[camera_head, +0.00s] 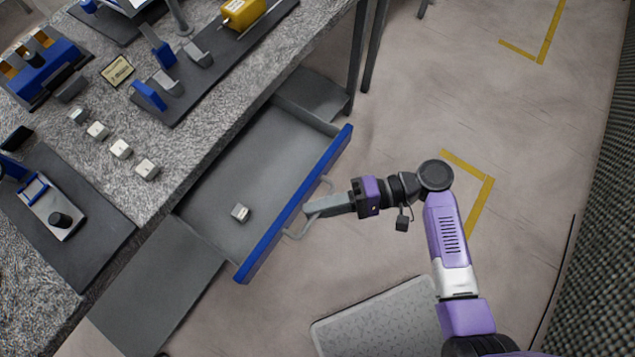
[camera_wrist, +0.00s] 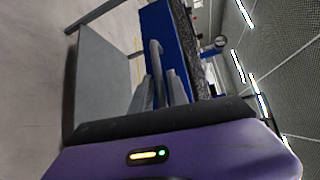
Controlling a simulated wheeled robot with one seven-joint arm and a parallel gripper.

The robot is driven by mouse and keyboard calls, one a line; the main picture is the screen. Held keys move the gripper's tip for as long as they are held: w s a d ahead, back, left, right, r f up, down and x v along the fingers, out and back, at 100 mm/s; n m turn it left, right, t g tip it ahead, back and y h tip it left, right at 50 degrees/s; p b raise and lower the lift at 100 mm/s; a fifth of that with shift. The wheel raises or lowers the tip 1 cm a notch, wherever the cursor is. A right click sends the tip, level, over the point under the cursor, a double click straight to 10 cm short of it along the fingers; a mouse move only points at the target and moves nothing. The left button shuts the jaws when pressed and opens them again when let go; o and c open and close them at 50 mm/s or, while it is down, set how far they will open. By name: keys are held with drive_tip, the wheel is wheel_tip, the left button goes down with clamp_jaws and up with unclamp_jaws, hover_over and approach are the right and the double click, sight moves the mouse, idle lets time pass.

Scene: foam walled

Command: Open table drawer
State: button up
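The table drawer (camera_head: 210,192) is pulled well out from under the grey stone-topped table. It has a grey inside and a blue front (camera_head: 292,207). A thin, light grey handle (camera_head: 294,236) stands out from the front, and it also shows in the wrist view (camera_wrist: 156,62). My gripper (camera_head: 313,206) is at the middle of the handle. In the wrist view, my gripper's fingers (camera_wrist: 161,90) lie on either side of the handle and look closed on it. The exact contact is partly hidden.
A small pale block (camera_head: 240,212) lies in the drawer. The table top (camera_head: 185,125) carries several small blocks, blue fixtures and a yellow item (camera_head: 242,12). A grey mat (camera_head: 380,325) lies on the floor at bottom. The floor right of my arm is clear up to a dark wall (camera_head: 600,220).

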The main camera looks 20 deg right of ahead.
drive_tip(key=v, duration=0.7)
drive_tip(key=shift+d+b, duration=0.4)
drive_tip(key=shift+r, duration=0.1)
